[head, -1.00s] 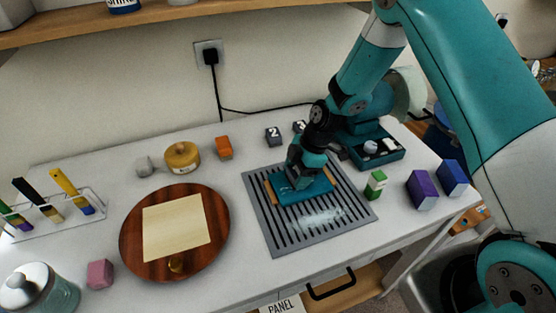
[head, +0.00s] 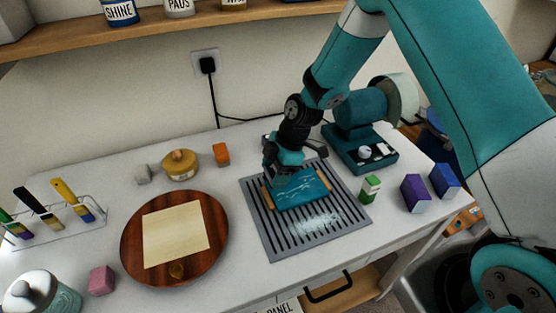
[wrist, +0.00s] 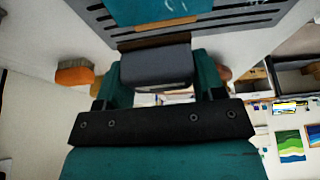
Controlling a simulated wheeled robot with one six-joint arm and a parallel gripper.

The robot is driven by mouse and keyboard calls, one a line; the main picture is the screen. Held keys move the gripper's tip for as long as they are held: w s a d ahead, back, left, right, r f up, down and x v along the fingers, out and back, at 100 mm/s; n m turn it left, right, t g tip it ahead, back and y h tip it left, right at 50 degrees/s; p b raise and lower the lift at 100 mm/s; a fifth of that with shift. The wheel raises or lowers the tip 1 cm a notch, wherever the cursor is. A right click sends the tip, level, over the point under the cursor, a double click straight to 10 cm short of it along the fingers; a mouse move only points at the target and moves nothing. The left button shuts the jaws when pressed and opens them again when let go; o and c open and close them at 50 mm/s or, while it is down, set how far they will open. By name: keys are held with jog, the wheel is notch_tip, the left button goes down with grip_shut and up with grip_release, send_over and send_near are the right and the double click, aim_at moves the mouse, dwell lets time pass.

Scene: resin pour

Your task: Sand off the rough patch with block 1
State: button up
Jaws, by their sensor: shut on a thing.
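The teal panel (head: 298,191) has wooden strips at its edges and lies on a grey slatted mat (head: 262,225). Pale streaks show on its teal face, and a whitish, speckled patch (head: 318,222) shows over the slats just in front of it. My gripper (head: 281,170) is at the panel's far left part. In the wrist view my gripper (wrist: 157,88) is shut on a dark grey block (wrist: 155,66), beside the panel's wooden strip (wrist: 158,40). I cannot read a number on the block or tell whether it touches the panel.
A round wooden board (head: 133,235) with a pale sheet (head: 176,234) lies left of the mat. A teal machine (head: 360,130) stands behind.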

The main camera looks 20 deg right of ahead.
jog(key=shift+r+p, duration=0.85)
jog(key=shift+r, duration=1)
jog(key=shift+f, duration=0.1)
